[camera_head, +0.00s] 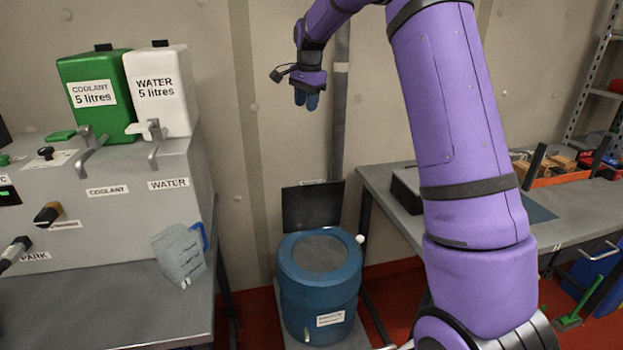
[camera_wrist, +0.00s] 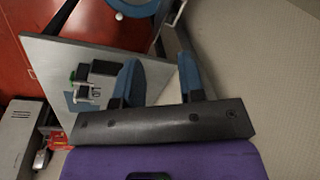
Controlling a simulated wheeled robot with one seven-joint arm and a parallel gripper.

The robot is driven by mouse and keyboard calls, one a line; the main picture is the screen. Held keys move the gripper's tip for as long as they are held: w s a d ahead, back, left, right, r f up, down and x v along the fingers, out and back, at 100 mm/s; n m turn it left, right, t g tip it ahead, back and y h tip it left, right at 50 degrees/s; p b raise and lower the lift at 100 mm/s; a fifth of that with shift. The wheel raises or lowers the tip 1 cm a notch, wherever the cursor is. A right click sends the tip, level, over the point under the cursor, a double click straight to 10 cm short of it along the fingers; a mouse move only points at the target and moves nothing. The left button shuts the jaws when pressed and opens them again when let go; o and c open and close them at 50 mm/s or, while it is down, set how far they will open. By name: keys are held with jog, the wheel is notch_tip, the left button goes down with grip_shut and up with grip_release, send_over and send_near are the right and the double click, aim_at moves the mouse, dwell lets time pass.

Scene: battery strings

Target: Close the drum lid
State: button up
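A dark flat panel (camera_head: 312,207), which looks like the raised lid, stands upright behind the drum. A white ball knob (camera_head: 360,239) sits at the drum's right rim. My gripper (camera_head: 306,101) is high above and behind the drum, near the wall, pointing down. In the wrist view its two blue fingers (camera_wrist: 159,60) are apart with nothing between them. A blue rounded edge at the top of that view may be the drum.
The right bench (camera_head: 388,194) carries a dark box and an orange bin (camera_head: 562,173). The air between my gripper and the drum is clear.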

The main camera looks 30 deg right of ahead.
jog(key=w+d+f+m+g, duration=0.1)
jog(key=w+d+f+m, duration=0.2)
jog(key=f, duration=0.5)
jog(key=w+d+f+m, duration=0.1)
jog(key=w+d+f, duration=0.2)
jog(key=w+f, duration=0.3)
jog(key=w+d+f+m+g, duration=0.1)
jog(key=w+d+f+m, duration=0.25)
jog(key=f, duration=0.55)
jog(key=shift+n, duration=0.45)
jog(key=f, duration=1)
jog(key=shift+w+a+f, duration=0.15)
jog(key=shift+a+f, duration=0.05)
jog(key=shift+f, duration=0.15)
grip_shut()
